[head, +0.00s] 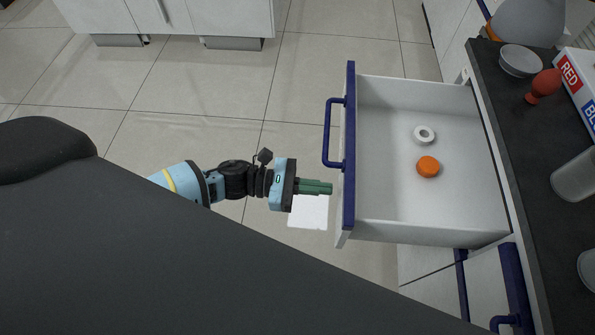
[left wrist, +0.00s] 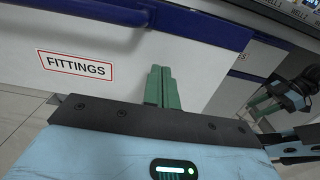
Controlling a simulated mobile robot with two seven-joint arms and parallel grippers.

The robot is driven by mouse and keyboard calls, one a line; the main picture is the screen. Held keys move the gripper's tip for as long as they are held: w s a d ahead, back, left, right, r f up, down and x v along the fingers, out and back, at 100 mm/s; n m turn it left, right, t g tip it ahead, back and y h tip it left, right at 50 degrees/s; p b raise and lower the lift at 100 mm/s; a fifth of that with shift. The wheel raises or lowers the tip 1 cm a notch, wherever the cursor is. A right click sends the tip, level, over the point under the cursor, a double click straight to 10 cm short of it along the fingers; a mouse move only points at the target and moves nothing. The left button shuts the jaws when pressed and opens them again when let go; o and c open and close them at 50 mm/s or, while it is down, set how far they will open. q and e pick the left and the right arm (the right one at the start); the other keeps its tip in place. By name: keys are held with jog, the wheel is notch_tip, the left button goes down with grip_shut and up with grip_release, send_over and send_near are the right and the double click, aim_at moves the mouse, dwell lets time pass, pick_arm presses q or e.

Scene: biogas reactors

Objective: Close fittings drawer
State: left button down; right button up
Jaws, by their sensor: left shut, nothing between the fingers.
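The fittings drawer (head: 430,215) is pulled out from the counter. A white ring and an orange cap lie inside it. Its front has a blue top edge (head: 349,145) and a blue handle (head: 327,132). In the left wrist view the white drawer front bears a FITTINGS label (left wrist: 75,65). My left gripper (head: 331,187) is shut and empty, its green fingers pointing at the front's outer side, below the handle in the picture. Its fingers (left wrist: 161,88) also show before the front in the wrist view; contact is unclear. My right gripper (left wrist: 264,100) shows small at the right.
The dark counter (head: 530,150) beside the drawer holds a bowl (head: 520,60), a red object (head: 543,84), a labelled box and glassware. Another blue-handled front (head: 510,290) is at lower right. Tiled floor (head: 220,110) is open to the left.

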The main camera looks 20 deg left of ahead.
pick_arm(q)
jog(key=shift+x, duration=0.9)
pick_arm(e)
jog(key=shift+r, duration=0.15)
